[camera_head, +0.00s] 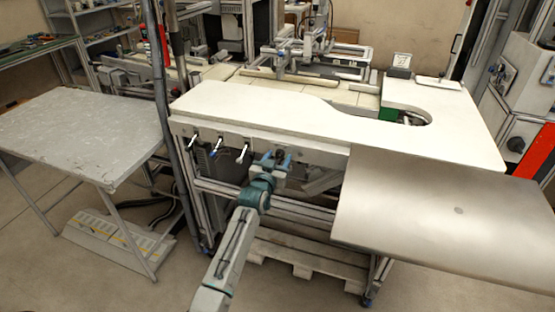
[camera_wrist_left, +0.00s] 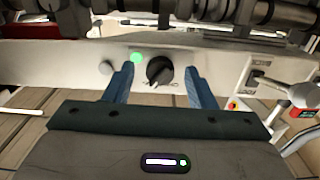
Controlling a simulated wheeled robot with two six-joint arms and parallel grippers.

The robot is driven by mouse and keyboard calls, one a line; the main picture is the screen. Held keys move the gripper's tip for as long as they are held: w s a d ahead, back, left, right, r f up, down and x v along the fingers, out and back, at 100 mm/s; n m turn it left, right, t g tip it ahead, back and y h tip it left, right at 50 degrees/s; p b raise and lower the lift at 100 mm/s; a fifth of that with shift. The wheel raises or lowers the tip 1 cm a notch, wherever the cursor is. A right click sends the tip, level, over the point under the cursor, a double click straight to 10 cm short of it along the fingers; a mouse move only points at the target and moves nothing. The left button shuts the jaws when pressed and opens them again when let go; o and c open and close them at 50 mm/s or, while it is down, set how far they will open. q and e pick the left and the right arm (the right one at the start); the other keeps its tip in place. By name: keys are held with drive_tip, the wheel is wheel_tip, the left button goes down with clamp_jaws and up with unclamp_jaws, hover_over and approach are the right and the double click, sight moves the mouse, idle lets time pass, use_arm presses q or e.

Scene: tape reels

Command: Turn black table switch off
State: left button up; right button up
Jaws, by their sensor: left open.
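The black table switch (camera_wrist_left: 159,71) is a round knob on the pale front panel of the white table (camera_head: 250,103). A small white mark shows on its lower left edge in the left wrist view. A lit green lamp (camera_wrist_left: 137,57) is right beside it. My left gripper (camera_head: 277,161) is at the panel in the head view, and the knob there is mostly hidden by it. In the left wrist view, the blue fingers of my left gripper (camera_wrist_left: 160,68) are open, one on each side of the knob, with gaps visible. My right gripper is not in view.
Several lever handles (camera_head: 243,152) stick out of the panel left of my left gripper. A steel plate (camera_head: 440,215) juts out at the right. A grey table (camera_head: 80,130) stands at the left. A small grey round button (camera_wrist_left: 106,68) sits near the lamp.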

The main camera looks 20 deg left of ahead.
use_arm(q)
drive_tip(key=c, duration=1)
drive_tip(key=shift+o, duration=0.2)
